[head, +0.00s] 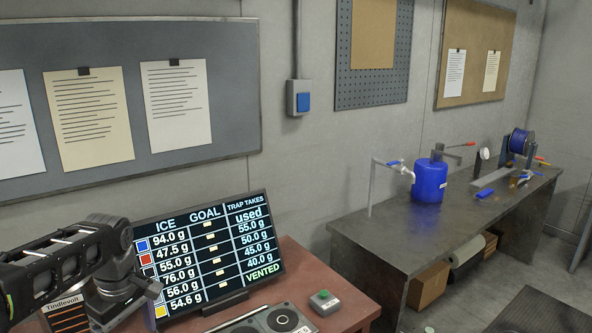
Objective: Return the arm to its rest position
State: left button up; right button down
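My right arm and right gripper are not in view.
The screen (262,237) stands on a reddish table (335,262) with a green-button box (324,302) and a grey device (268,320). At right, a dark bench (405,240) holds a blue container (429,181), a tap (394,166) and a blue spool (520,141). A cardboard box (428,285) sits beneath it.

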pick_arm(q)
jog(key=s+d+f+m+h, duration=0.15)
jog(key=d+f, duration=0.35)
jog(key=f, duration=0.5)
jog(key=s+d+f+m+h, duration=0.1)
jog(key=s+d+f+m, duration=0.15)
jog(key=d+f, duration=0.45)
jog(key=s+d+f+m+h, duration=0.1)
jog(key=d+f+m+h, duration=0.2)
jog(key=f, duration=0.9)
jog(key=s+d+f+m, duration=0.1)
jog(key=s+d+f, duration=0.25)
jog(key=s, duration=0.35)
jog(key=s+d+f+m+b, duration=0.1)
jog(key=s+d+f, duration=0.2)
jog(key=s+f, duration=0.25)
jog(key=s+d+f+m, duration=0.1)
jog(key=s+d+f, duration=0.25)
jog(key=s, duration=0.45)
jog(key=w+d+f+m+b, duration=0.1)
jog(key=w+d+f+b, duration=0.1)
jog(key=w+f+b, duration=0.2)
notch_tip(320, 180, down, 4)
jog(key=b, duration=0.5)
jog(key=shift+w+r+m, duration=0.2)
jog(key=shift+w+m, duration=0.1)
jog(key=shift+d, duration=0.1)
